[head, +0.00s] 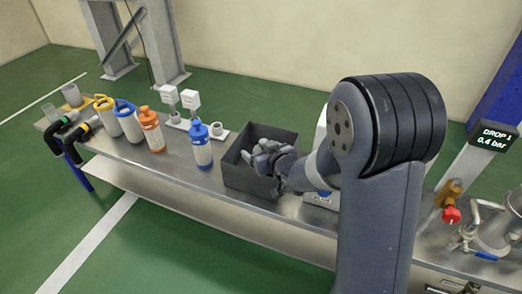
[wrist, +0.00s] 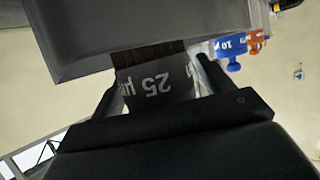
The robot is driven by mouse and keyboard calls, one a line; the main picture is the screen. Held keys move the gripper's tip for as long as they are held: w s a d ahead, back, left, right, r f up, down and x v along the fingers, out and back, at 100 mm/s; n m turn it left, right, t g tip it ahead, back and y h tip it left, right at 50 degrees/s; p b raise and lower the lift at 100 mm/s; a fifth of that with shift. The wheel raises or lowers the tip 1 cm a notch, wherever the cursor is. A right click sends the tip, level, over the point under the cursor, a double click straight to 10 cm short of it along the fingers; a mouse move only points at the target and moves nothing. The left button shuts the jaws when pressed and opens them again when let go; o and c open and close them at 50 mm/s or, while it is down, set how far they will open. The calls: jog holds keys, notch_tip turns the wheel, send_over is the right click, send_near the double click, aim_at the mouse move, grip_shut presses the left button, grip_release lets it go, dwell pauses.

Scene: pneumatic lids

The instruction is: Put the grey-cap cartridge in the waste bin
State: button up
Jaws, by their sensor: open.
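The grey cap of a cartridge (wrist: 158,84), marked 25 µm and seen upside down, lies between the fingers of my gripper (wrist: 157,76) in the wrist view. A brown strip of the cartridge body shows just past the cap. The fingers are open, one on each side of the cap; I cannot tell if either touches it. The dark grey waste bin (head: 250,180) stands on the bench in the head view, with my gripper (head: 262,155) at its opening. The bin (wrist: 140,35) also fills the top of the wrist view and hides the rest of the cartridge.
A blue-capped cartridge (head: 201,147) stands just left of the bin. An orange-capped one (head: 151,130) and two handled housings stand farther left. Small white stands (head: 190,103) are behind. A red-handled valve (head: 451,214) is at the right. The bench front edge runs close by.

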aim_at(261, 140)
jog(key=p+v, duration=0.2)
jog(key=v, duration=1)
jog(key=shift+p, duration=0.3)
jog(key=shift+d, duration=0.1)
jog(key=b+x, duration=0.3)
jog(key=x, duration=0.9)
jog(key=shift+w+a+f, duration=0.1)
jog(key=shift+a+f, duration=0.05)
jog(key=shift+a, duration=0.05)
notch_tip(261, 140, up, 3)
jog(key=shift+d+p, duration=0.1)
jog(key=shift+p, duration=0.6)
jog(key=shift+r+p, duration=0.3)
jog(key=shift+r, duration=0.55)
jog(key=shift+f, duration=0.15)
